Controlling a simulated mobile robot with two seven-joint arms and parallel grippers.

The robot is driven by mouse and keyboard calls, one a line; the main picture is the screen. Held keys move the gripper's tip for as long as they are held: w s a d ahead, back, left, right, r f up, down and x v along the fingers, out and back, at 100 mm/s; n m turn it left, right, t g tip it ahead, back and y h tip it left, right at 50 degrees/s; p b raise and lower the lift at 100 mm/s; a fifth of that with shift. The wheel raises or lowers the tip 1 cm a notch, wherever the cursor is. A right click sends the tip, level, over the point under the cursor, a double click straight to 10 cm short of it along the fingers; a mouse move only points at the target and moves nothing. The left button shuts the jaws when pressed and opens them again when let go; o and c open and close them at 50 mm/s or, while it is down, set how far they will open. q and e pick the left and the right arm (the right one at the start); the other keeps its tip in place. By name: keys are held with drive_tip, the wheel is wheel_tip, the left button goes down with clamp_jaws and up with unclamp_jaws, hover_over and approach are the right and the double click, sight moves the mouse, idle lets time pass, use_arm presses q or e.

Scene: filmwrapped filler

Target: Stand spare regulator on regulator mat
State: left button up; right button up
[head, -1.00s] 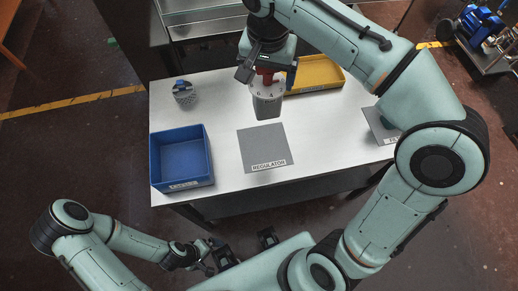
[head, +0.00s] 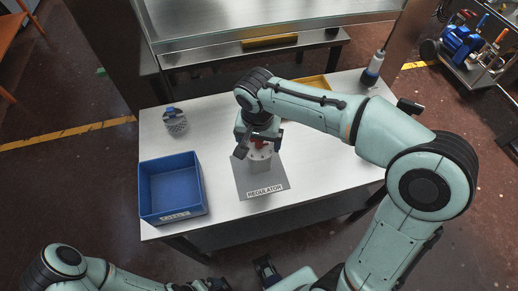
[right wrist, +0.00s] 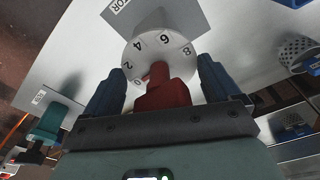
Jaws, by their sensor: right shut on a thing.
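The spare regulator is a grey cylinder with a white numbered dial and a red knob. Its body (head: 260,165) shows over the back part of the regulator mat in the head view, roughly upright. I cannot tell whether its base touches the mat. My right gripper (head: 259,142) is shut on the red knob from above. In the right wrist view, the dial (right wrist: 177,50) and knob lie between the blue fingers (right wrist: 157,88). The grey regulator mat (head: 270,182) lies flat, with its label at the front edge. My left gripper (head: 212,285) is partly cut off at the bottom edge.
A blue open bin (head: 172,188) stands left of the mat. A grey perforated item with a blue top (head: 174,122) stands behind it. A yellow tray (head: 318,82) is partly hidden behind my right arm. A bottle-like item (head: 373,68) stands at the table's back right corner.

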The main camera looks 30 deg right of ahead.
drive_tip(key=shift+f, duration=2.1)
drive_tip(key=shift+b, duration=0.3)
drive_tip(key=shift+f, duration=0.2)
drive_tip(key=o, duration=1.8)
drive_tip(key=shift+r, duration=0.55)
drive_tip(key=r, duration=0.3)
drive_tip(key=r+p, duration=0.1)
drive_tip(key=r, duration=0.3)
drive_tip(key=s+a+r+p, duration=0.1)
drive_tip(key=r, duration=0.3)
drive_tip(key=shift+s+r, duration=0.1)
drive_tip(key=shift+r, duration=0.05)
